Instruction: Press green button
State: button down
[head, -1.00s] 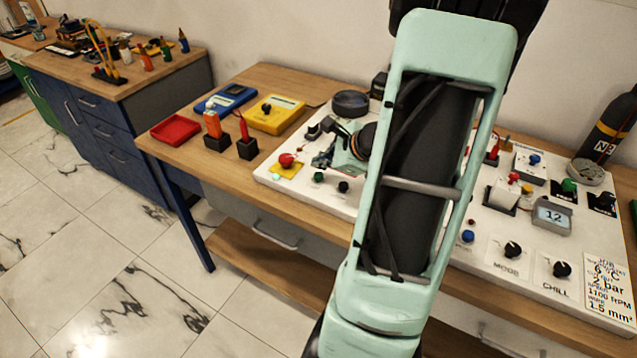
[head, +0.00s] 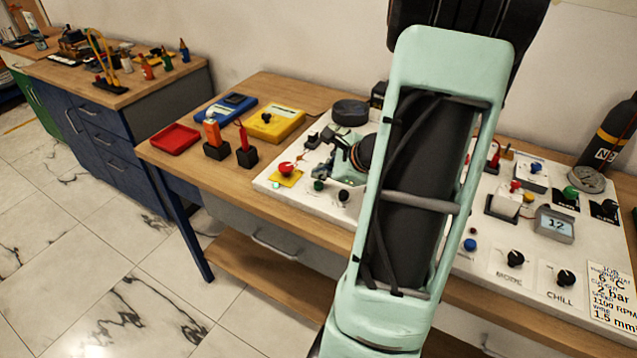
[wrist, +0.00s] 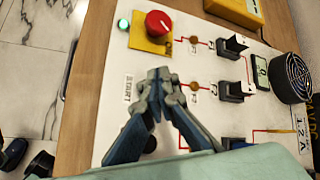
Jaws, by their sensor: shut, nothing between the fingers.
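The green button (head: 319,184) is a small dark green cap near the front edge of the white panel in the head view. In the wrist view it does not show; my gripper covers the spot beside the START label (wrist: 128,88). My gripper (wrist: 160,76) is shut and empty, with its fingertips together over the panel near that label. In the head view my gripper (head: 338,158) is above and just right of the green button. I cannot tell whether the fingertips touch anything.
A red mushroom button (wrist: 158,22) on a yellow plate and a lit green lamp (wrist: 123,25) lie close by. A black button (head: 343,195) is right of the green one. Toggle switches (wrist: 232,46) and a round black speaker-like part (wrist: 290,78) stand on the panel (wrist: 108,130).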

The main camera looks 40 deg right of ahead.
aim_at(320, 185)
jog(key=shift+f, duration=0.2)
dwell(0.5)
jog(key=shift+f+b, duration=0.25)
jog(key=shift+b, duration=0.4)
jog(key=shift+f+b, duration=0.55)
jog(key=shift+b, duration=0.1)
dwell(0.3)
jog(key=shift+r, duration=0.1)
jog(key=shift+r+p, duration=0.7)
jog(key=shift+r, duration=0.2)
notch_tip(320, 185, up, 5)
jog(key=p, duration=0.3)
jog(key=shift+p, duration=0.4)
dwell(0.6)
